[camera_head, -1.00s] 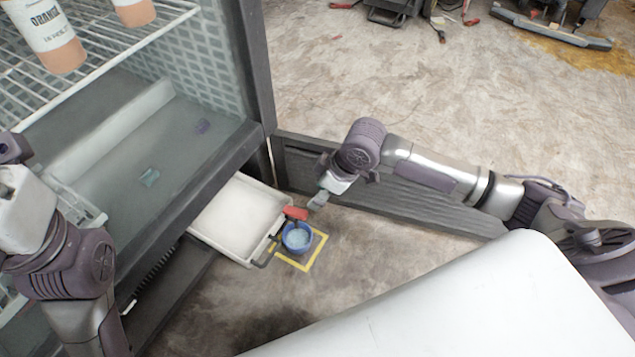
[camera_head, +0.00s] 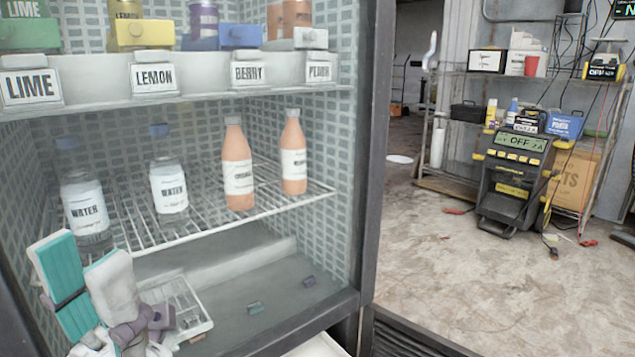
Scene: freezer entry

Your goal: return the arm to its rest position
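My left gripper (camera_head: 84,258) shows at the lower left, with its fingers pointing up inside the open fridge. One finger shows a teal pad and the other a pale back. The fingers are apart and nothing shows between them. It is in front of and below the wire shelf (camera_head: 250,208), near the water bottle (camera_head: 86,207). My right arm and gripper are outside the view.
The wire shelf also holds another water bottle (camera_head: 168,185) and two orange bottles (camera_head: 238,165) (camera_head: 293,155). A labelled upper shelf (camera_head: 195,83) is above. A small white rack (camera_head: 185,305) lies below. Open floor (camera_head: 410,255) lies right, before a metal rack (camera_head: 440,120).

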